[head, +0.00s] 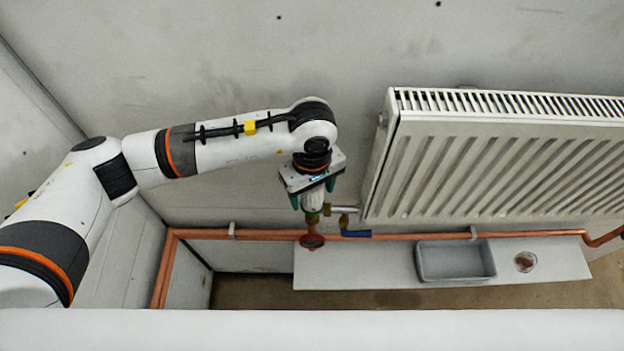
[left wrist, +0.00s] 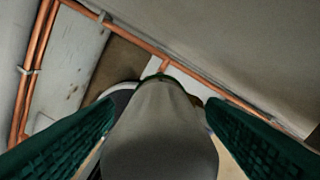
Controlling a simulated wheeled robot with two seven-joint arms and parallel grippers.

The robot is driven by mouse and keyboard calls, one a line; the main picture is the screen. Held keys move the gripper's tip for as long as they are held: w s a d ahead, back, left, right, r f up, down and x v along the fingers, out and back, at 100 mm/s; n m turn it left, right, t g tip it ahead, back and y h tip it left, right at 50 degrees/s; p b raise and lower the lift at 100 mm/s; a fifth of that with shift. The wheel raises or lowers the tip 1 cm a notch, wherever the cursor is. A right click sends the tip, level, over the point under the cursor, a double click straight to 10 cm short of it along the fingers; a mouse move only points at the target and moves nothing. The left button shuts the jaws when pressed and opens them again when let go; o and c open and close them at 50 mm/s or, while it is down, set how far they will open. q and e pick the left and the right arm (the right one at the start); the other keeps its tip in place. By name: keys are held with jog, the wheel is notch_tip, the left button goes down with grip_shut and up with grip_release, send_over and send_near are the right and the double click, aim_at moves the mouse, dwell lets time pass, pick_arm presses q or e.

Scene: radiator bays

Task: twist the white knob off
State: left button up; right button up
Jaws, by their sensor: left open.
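The white knob (head: 313,199) sits on the valve at the radiator's lower left corner, upright. It fills the lower middle of the left wrist view (left wrist: 160,135), where it looks grey-white. My left gripper (head: 314,188) comes down over it from above, with its green fingers on either side of the knob. The fingers (left wrist: 158,130) are open, with the knob between them, and gaps show beside it in the left wrist view. The knob's top is hidden by the gripper in the head view. My right gripper does not show.
The white radiator (head: 500,165) is close on the right. Copper pipe (head: 400,237) runs below, with a red handle (head: 312,241) and a blue lever (head: 356,234).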

pick_arm(q)
jog(key=shift+c, duration=0.4)
jog(key=c, duration=1)
jog(key=shift+c, duration=0.2)
jog(key=shift+f+b, duration=0.25)
jog(key=shift+b, duration=0.4)
